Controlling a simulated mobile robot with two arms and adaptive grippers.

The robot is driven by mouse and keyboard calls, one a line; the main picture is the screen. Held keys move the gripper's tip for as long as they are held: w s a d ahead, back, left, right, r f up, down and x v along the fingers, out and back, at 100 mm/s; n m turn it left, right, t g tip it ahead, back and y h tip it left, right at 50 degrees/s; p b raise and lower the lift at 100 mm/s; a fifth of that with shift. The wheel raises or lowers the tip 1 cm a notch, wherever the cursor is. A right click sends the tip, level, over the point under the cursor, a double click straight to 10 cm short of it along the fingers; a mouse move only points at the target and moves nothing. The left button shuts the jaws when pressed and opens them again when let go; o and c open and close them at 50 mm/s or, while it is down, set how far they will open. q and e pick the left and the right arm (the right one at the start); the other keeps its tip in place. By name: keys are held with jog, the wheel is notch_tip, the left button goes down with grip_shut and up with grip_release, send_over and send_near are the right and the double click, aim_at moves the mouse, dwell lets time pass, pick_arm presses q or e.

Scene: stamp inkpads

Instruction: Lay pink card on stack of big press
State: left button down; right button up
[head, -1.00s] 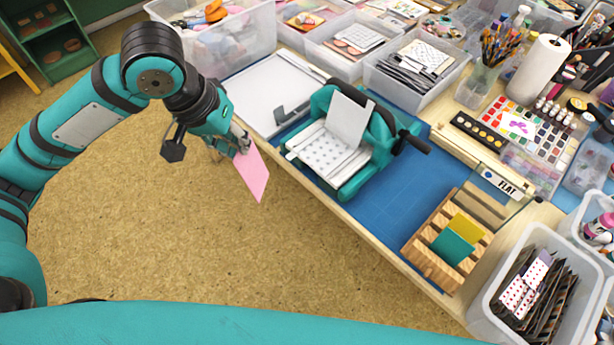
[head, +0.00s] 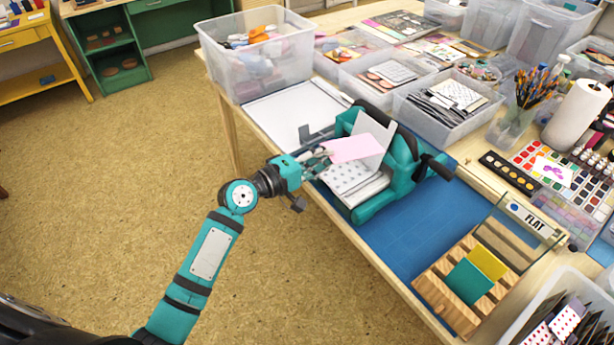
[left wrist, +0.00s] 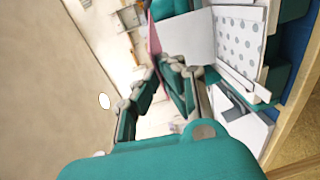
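The pink card (head: 352,149) is held by one edge in my left gripper (head: 322,158). It lies roughly flat, over the dotted stack (head: 350,178) of the teal big press (head: 402,172). In the left wrist view the pink card (left wrist: 153,36) shows nearly edge-on beyond the fingertips (left wrist: 160,68), with the dotted stack (left wrist: 240,45) to the right. A plain pale sheet (head: 375,133) stands tilted at the back of the stack. I cannot tell whether the card touches the stack. My right gripper is not in view.
A wooden slotted rack (head: 447,297) with teal and yellow cards stands on the blue mat (head: 408,238) right of the press. The press's black handle (head: 437,167) sticks out right. Clear bins (head: 258,75) line the back. Open floor lies left of the table.

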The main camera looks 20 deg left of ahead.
pick_arm(q)
jog(key=a+f+n+t+y+b, duration=0.2)
jog(key=a+f+t+b, duration=0.1)
jog(key=f, duration=0.4)
jog(key=shift+s+a+f+n+b, duration=0.15)
jog(key=shift+a+f+n+b, duration=0.2)
jog(key=shift+b, duration=0.25)
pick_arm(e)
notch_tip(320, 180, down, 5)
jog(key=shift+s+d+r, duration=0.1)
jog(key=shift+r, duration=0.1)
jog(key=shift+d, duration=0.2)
pick_arm(q)
jog(key=shift+f+b, duration=0.2)
jog(key=shift+b, duration=0.45)
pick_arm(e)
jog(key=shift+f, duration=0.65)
pick_arm(q)
jog(key=shift+d+f, duration=0.1)
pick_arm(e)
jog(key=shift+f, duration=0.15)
